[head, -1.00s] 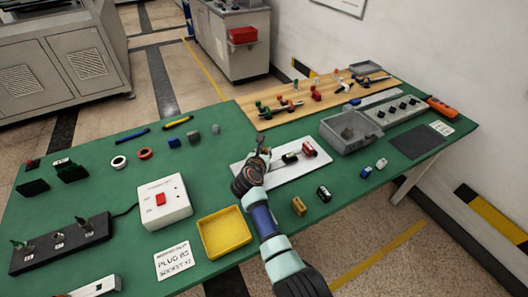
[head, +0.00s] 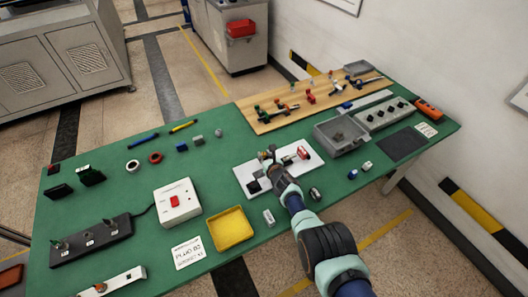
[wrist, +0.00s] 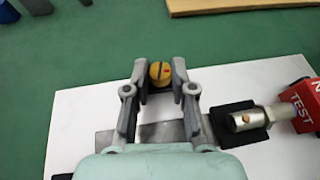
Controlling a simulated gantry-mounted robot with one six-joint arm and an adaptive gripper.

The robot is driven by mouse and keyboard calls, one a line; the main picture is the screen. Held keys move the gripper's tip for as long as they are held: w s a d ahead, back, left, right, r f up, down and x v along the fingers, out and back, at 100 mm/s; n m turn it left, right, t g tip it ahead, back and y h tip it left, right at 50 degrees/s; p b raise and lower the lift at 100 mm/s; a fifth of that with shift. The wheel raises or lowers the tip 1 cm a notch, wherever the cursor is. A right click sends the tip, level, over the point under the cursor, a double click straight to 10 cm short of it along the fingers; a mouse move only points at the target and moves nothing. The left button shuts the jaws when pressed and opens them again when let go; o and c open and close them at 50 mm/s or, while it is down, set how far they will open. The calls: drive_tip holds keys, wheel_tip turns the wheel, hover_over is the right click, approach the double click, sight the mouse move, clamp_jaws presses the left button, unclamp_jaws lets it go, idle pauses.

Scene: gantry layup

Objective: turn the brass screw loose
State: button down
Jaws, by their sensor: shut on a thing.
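The brass screw (wrist: 160,72) shows in the wrist view as a round yellow head with a dark slot, between my two fingertips. My gripper (wrist: 159,76) is shut on it, one finger on each side. In the head view my gripper (head: 268,158) is over the white plate (head: 308,169), and the screw is too small to make out. On the plate, right of my gripper in the wrist view, a silver cylinder (wrist: 262,115) with a small brass spot sits in a black block. A red TEST tag (wrist: 303,105) is beside it. The screw's lower part is hidden.
A yellow tray (head: 211,230) and white switch box (head: 176,203) stand left of the plate. A grey bin (head: 352,147) stands to the right, and a wooden board (head: 262,122) with several fittings lies behind. Green table is clear between plate and switch box.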

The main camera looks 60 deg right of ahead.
drive_tip(key=shift+d+r+n+t+y+b, duration=0.2)
drive_tip(key=shift+n+t+y+b, duration=0.15)
drive_tip(key=shift+n+y, duration=0.2)
drive_tip(key=shift+n+t, duration=0.25)
drive_tip(key=c, duration=1)
unclamp_jaws()
drive_tip(key=shift+s+a+f, duration=0.1)
drive_tip(key=shift+f, duration=0.05)
drive_tip(key=shift+o, duration=0.2)
